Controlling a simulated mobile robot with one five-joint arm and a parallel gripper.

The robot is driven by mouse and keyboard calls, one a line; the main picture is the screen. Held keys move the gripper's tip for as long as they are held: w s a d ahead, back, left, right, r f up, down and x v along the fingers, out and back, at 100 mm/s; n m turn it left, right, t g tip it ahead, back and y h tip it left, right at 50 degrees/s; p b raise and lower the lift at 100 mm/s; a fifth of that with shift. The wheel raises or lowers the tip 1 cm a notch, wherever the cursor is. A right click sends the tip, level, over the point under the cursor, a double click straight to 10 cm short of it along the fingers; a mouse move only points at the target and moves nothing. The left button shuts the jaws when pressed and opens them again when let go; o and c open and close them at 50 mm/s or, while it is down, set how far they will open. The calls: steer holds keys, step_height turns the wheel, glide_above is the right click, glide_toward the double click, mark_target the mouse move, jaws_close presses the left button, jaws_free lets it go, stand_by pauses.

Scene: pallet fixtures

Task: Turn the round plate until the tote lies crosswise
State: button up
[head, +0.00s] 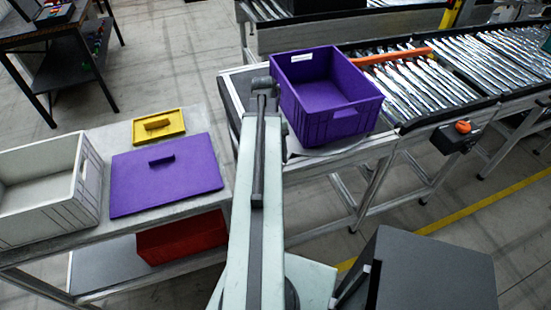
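The purple tote (345,125) is open, upright and looks empty. It stands on a table at the left end of the roller conveyor, with its white label at the back left. A sliver of the grey round plate (306,148) shows under its near corner; the tote hides most of the plate. My arm rises from the bottom middle, and my gripper (262,84) is at its far end, close to the tote's left side. I cannot tell if it touches the tote. Its fingers are too small and hidden to read as open or shut.
An orange bar (390,56) lies across the conveyor (440,80) right behind the tote. On the left bench are a purple lid (190,185), a yellow lid (172,127) and a grey crate (85,190). A red bin (185,238) is below. A dark box (435,275) stands at bottom right.

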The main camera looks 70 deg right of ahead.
steer(key=shift+s, duration=0.1)
steer(key=shift+r, duration=0.15)
steer(key=shift+r+p, duration=0.35)
steer(key=shift+p, duration=0.1)
steer(key=p+v, duration=0.6)
steer(key=v, duration=0.1)
steer(key=shift+d+f, duration=0.1)
steer(key=shift+f, duration=0.05)
